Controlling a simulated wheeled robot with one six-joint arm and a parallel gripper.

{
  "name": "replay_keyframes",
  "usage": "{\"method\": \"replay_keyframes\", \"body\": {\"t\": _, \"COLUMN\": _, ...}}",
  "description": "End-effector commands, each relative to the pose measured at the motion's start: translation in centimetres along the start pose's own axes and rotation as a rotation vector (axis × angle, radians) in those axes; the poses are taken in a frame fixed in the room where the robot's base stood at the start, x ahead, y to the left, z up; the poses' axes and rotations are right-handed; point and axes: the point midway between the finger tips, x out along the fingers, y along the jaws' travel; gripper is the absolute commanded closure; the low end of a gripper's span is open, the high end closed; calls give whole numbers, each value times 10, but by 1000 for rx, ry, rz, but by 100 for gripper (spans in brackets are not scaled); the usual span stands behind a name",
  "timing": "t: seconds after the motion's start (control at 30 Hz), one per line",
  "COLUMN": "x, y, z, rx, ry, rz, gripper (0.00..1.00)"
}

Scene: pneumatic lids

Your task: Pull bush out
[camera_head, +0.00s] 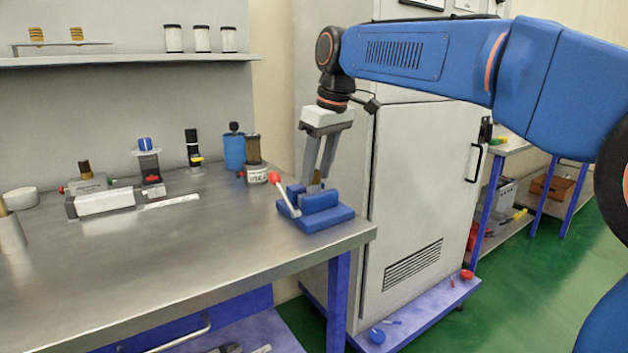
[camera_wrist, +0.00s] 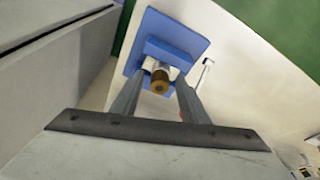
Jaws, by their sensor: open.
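The bush (camera_wrist: 160,82) is a small brass-coloured ring-ended cylinder. It sits in a white seat on the blue fixture (camera_wrist: 181,37) in the wrist view. In the head view the blue fixture (camera_head: 325,219) stands at the right front corner of the steel bench, with a red-knobbed lever (camera_head: 285,192) on its left. The bush (camera_head: 314,187) shows there only in part between the fingers. My gripper (camera_head: 321,178) points down over the fixture, open, with its fingers on either side of the bush. In the wrist view my gripper (camera_wrist: 160,101) shows a gap between both fingers and the bush.
The steel bench (camera_head: 190,245) is clear in front. A blue canister (camera_head: 234,152) and a brown-topped jar (camera_head: 254,160) stand left of the fixture. Several devices line the bench's back left. A grey cabinet (camera_head: 415,215) stands close on the right.

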Motion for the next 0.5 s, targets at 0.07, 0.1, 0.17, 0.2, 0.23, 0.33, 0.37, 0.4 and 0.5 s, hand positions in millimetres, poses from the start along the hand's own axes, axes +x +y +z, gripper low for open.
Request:
{"method": "replay_keyframes", "body": {"t": 0.07, "x": 0, "y": 0, "z": 0, "rx": 0, "ry": 0, "rz": 0, "gripper": 59}}
{"method": "replay_keyframes", "body": {"t": 0.1, "x": 0, "y": 0, "z": 0, "rx": 0, "ry": 0, "rz": 0, "gripper": 59}}
{"method": "replay_keyframes", "body": {"t": 0.17, "x": 0, "y": 0, "z": 0, "rx": 0, "ry": 0, "rz": 0, "gripper": 62}}
{"method": "replay_keyframes", "body": {"t": 0.2, "x": 0, "y": 0, "z": 0, "rx": 0, "ry": 0, "rz": 0, "gripper": 71}}
{"method": "replay_keyframes", "body": {"t": 0.23, "x": 0, "y": 0, "z": 0, "rx": 0, "ry": 0, "rz": 0, "gripper": 78}}
{"method": "replay_keyframes", "body": {"t": 0.33, "x": 0, "y": 0, "z": 0, "rx": 0, "ry": 0, "rz": 0, "gripper": 100}}
{"method": "replay_keyframes", "body": {"t": 0.37, "x": 0, "y": 0, "z": 0, "rx": 0, "ry": 0, "rz": 0, "gripper": 100}}
{"method": "replay_keyframes", "body": {"t": 0.4, "x": 0, "y": 0, "z": 0, "rx": 0, "ry": 0, "rz": 0, "gripper": 100}}
{"method": "replay_keyframes", "body": {"t": 0.5, "x": 0, "y": 0, "z": 0, "rx": 0, "ry": 0, "rz": 0, "gripper": 100}}
